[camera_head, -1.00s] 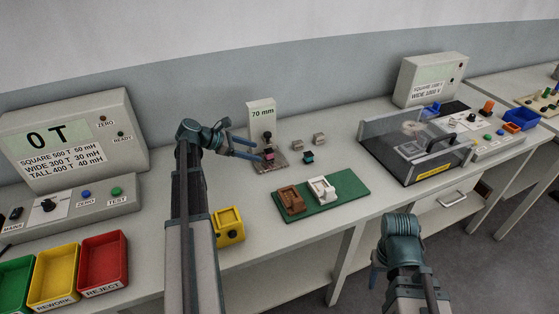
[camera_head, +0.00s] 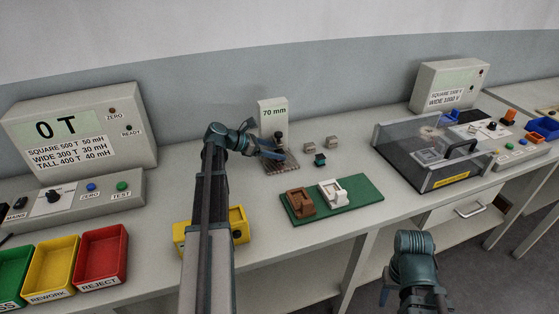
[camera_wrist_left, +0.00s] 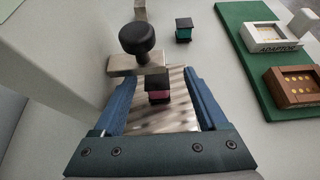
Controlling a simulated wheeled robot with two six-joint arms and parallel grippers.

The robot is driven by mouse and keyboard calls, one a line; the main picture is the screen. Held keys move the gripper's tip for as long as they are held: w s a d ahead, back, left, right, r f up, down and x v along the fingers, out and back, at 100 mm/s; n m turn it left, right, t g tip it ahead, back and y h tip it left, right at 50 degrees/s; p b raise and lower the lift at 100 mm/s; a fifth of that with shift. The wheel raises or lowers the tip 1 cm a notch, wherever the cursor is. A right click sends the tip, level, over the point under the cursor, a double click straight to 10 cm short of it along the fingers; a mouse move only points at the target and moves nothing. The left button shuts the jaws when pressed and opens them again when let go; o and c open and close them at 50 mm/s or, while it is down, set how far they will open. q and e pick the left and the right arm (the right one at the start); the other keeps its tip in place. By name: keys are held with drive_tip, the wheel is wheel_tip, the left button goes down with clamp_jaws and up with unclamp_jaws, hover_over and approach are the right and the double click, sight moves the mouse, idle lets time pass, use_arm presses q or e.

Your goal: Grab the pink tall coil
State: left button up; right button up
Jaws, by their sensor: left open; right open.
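The pink coil (camera_wrist_left: 159,97) shows in the left wrist view, with dark end parts, under a black knob (camera_wrist_left: 137,38) and metal bar of a gauge stand. In the head view it is hidden at my left gripper. My left gripper (camera_head: 269,152) is open at the stand. Its blue fingers stand either side of the coil with gaps between, so it is not gripped. The stand has a "70 mm" sign (camera_head: 274,112) and a striped base plate (camera_head: 284,165). My right gripper is low at the right in the head view (camera_head: 386,290), away from the table things.
A green mat (camera_head: 362,190) holds brown and white adapters. A clear-lidded tester (camera_head: 420,160) stands further right. A yellow box (camera_head: 238,222) is beside my left arm.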

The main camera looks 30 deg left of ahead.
use_arm(q)
drive_tip(key=b+x, duration=0.1)
drive_tip(key=x, duration=0.1)
drive_tip(key=b+x, duration=0.2)
drive_tip(key=x, duration=0.1)
drive_tip(key=shift+a+f, duration=0.2)
drive_tip(key=shift+f, duration=0.1)
drive_tip(key=shift+w+d, duration=0.1)
drive_tip(key=shift+w, duration=0.05)
clamp_jaws()
